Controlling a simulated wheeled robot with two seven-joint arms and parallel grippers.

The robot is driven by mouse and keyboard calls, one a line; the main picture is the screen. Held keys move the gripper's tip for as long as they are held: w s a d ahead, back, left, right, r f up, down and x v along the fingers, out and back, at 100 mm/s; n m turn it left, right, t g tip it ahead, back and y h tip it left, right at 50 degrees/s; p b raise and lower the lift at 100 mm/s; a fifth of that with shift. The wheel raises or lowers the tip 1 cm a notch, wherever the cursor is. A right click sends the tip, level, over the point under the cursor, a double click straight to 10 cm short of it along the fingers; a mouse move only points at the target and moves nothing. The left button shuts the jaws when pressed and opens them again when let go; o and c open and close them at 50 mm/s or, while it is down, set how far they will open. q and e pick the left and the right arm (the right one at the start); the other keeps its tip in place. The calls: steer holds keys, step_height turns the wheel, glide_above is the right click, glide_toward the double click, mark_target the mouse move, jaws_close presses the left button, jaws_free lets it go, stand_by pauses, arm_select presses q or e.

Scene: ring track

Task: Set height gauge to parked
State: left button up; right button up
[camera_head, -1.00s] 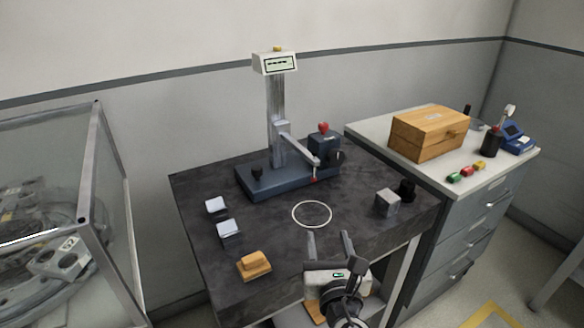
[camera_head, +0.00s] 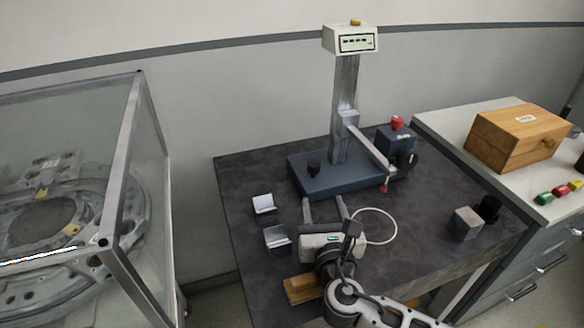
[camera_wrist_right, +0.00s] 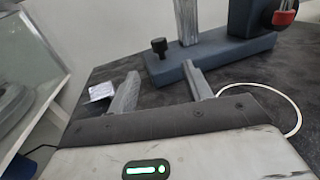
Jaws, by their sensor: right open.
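The height gauge (camera_head: 345,110) stands upright on the dark table, with a dark blue base, a grey column and a display head (camera_head: 351,40) on top. Its arm (camera_head: 368,144) reaches right and down to a red-tipped probe. A black knob (camera_head: 314,167) sits on the left end of the base; it also shows in the right wrist view (camera_wrist_right: 159,47). A red knob (camera_head: 397,122) tops a dark block on the right. My right gripper (camera_head: 324,203) is open and empty above the table, in front of the base. My left gripper is not in view.
Two small metal blocks (camera_head: 265,204) and a wooden block (camera_head: 300,290) lie on the left of the dark table (camera_head: 250,165). A white ring (camera_head: 393,226) marks its middle. A grey cube (camera_head: 466,223) is at right. A glass case stands left; a cabinet with a wooden box (camera_head: 510,142) stands right.

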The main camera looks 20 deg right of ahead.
mark_target(314, 171)
steer(key=shift+w+d+r, duration=0.1)
steer(key=shift+w, duration=0.35)
steer(key=x, duration=1.1)
steer(key=shift+p, duration=0.3)
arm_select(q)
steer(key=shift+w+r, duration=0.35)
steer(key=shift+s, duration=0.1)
arm_select(e)
jaws_close()
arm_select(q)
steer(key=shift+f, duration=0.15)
